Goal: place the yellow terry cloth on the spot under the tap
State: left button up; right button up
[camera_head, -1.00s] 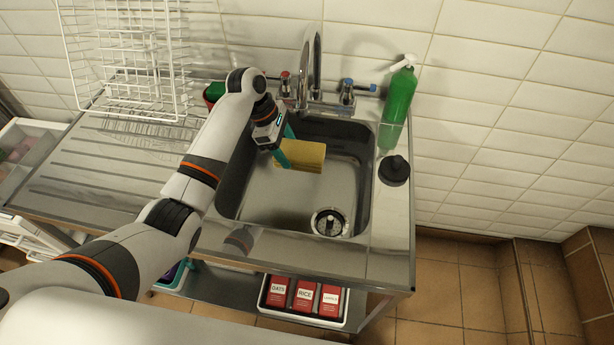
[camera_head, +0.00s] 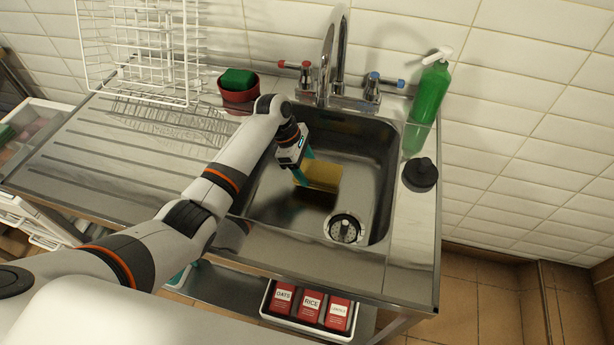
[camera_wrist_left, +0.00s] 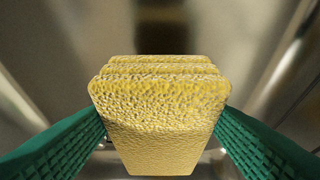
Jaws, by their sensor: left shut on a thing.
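The yellow terry cloth (camera_head: 319,177) is a folded, textured block inside the steel sink basin. My left gripper (camera_head: 304,173) reaches into the basin and is shut on the cloth. In the left wrist view the cloth (camera_wrist_left: 160,110) sits between the two green fingers, with its folded layers showing at the far edge. I cannot tell if its underside touches the basin floor. The tap (camera_head: 331,60) is a tall chrome spout behind the sink, between a red and a blue handle. The spot under it shows no clear mark. My right gripper is not in view.
The sink (camera_head: 270,207) has a round drain (camera_head: 344,229) near its front. A green bottle (camera_head: 428,100) and a black stopper (camera_head: 420,174) stand on the right rim. A red pot (camera_head: 238,95) with a green sponge and a white dish rack (camera_head: 140,50) stand on the left.

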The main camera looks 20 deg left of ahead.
aim_at(306, 175)
pick_arm(q)
notch_tip(306, 175, down, 3)
jog(key=shift+f, duration=0.4)
jog(key=o, duration=0.9)
jog(key=shift+f, duration=0.1)
jog(key=v, duration=1.2)
jog(key=shift+p, duration=0.3)
